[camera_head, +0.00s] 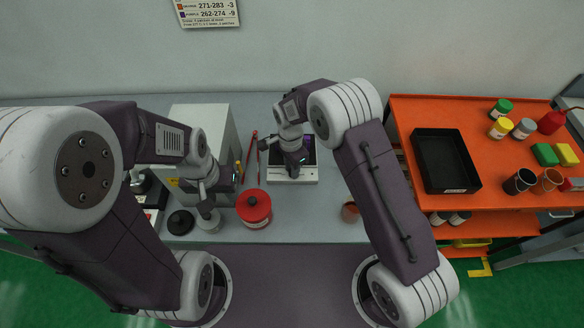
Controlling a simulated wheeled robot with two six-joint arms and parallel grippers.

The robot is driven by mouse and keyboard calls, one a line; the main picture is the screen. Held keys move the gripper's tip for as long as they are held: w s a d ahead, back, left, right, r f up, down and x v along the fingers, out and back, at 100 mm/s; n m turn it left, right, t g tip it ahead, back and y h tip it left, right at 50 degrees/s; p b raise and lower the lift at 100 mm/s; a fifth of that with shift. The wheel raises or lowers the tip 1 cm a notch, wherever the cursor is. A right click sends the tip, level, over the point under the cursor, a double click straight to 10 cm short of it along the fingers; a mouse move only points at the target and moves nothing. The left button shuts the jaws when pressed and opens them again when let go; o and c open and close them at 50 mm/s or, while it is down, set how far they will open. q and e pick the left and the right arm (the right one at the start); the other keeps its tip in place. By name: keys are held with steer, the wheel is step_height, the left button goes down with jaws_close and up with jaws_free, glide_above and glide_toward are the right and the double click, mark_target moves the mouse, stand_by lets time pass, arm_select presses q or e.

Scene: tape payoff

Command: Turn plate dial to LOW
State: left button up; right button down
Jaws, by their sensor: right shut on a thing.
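The plate (312,174) is a pale, boxy unit with a dark top at the back middle of the grey bench. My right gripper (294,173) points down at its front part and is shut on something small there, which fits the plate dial. The gripper covers the dial, so its mark and setting cannot be read. My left gripper (207,213) is low at the front left, over a small grey-white round container (210,225). Its fingers are too small and dark to tell if they are open or touching it.
A red lidded pot (254,208) and a black round piece (181,222) stand near my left gripper. A large grey-white box (214,125) is behind it. A red tool (250,146) lies left of the plate. An orange cart (400,112) with a black tray (445,186) stands right.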

stand_by(0.3)
steer(key=c, duration=1.2)
jaws_free()
steer(key=shift+c, duration=0.2)
steer(key=shift+w+r, duration=0.1)
